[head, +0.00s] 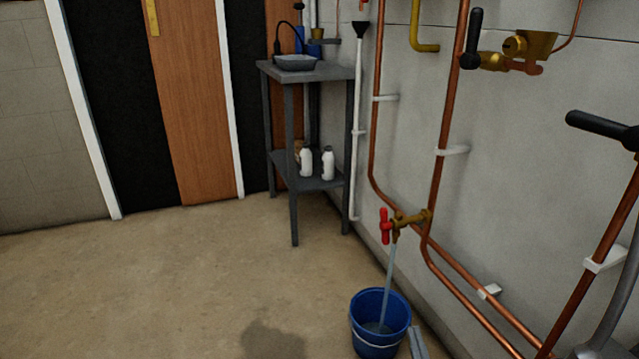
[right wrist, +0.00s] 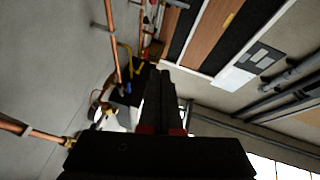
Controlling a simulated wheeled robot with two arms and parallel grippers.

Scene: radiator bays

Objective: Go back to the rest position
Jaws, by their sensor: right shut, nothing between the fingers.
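My right gripper (right wrist: 163,88) shows in the right wrist view as two dark fingers side by side, with red parts at their base. The fingers are shut with nothing between them. They point up the picture, with walls, pipes and a ceiling blurred behind. I cannot make out either gripper clearly in the head view. My left gripper is not in view.
A blue bucket (head: 368,341) stands under a red-handled brass tap (head: 408,221), and water runs into it. Copper pipes and black-handled valves (head: 474,40) line the right wall. A grey shelf stand (head: 348,73) holds white bottles. Floor (head: 150,280) at left is clear.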

